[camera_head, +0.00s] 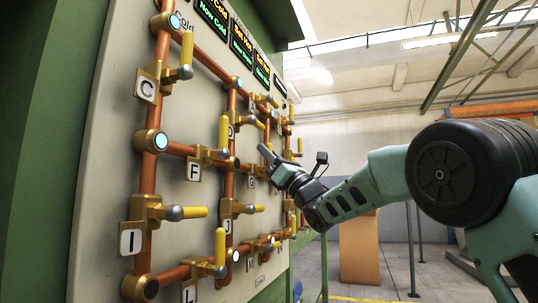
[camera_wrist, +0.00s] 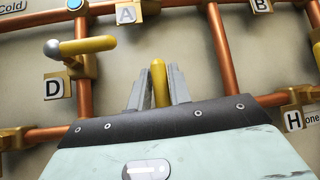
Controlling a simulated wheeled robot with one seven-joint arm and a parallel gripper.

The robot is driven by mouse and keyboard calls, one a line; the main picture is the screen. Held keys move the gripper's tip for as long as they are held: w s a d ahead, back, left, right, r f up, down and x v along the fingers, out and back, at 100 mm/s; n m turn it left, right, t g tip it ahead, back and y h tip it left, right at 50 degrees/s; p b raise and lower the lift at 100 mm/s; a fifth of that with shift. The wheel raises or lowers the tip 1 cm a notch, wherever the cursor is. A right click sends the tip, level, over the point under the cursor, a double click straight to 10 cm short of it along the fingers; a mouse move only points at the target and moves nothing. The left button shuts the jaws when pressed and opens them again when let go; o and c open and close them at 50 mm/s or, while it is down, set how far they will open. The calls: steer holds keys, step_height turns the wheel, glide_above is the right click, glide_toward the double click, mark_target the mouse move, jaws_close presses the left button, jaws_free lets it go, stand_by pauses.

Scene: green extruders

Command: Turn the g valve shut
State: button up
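The G label (camera_head: 251,182) shows on the panel in the head view, just below my gripper (camera_head: 268,155). In the wrist view a yellow valve handle (camera_wrist: 159,80) points up the picture between the two grey fingers of my gripper (camera_wrist: 159,88).
In the wrist view the D valve handle (camera_wrist: 88,45) points sideways at left. The H label (camera_wrist: 293,119) is at lower right. Copper pipes (camera_wrist: 222,50) run close on both sides. In the head view other yellow handles, such as F's (camera_head: 224,132), stick out nearby.

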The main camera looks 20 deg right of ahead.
steer(key=shift+o, duration=1.2)
steer(key=p+v, duration=0.1)
steer(key=v, duration=1.6)
steer(key=shift+f+p, duration=0.2)
steer(key=shift+p, duration=0.2)
steer(key=shift+s, duration=0.15)
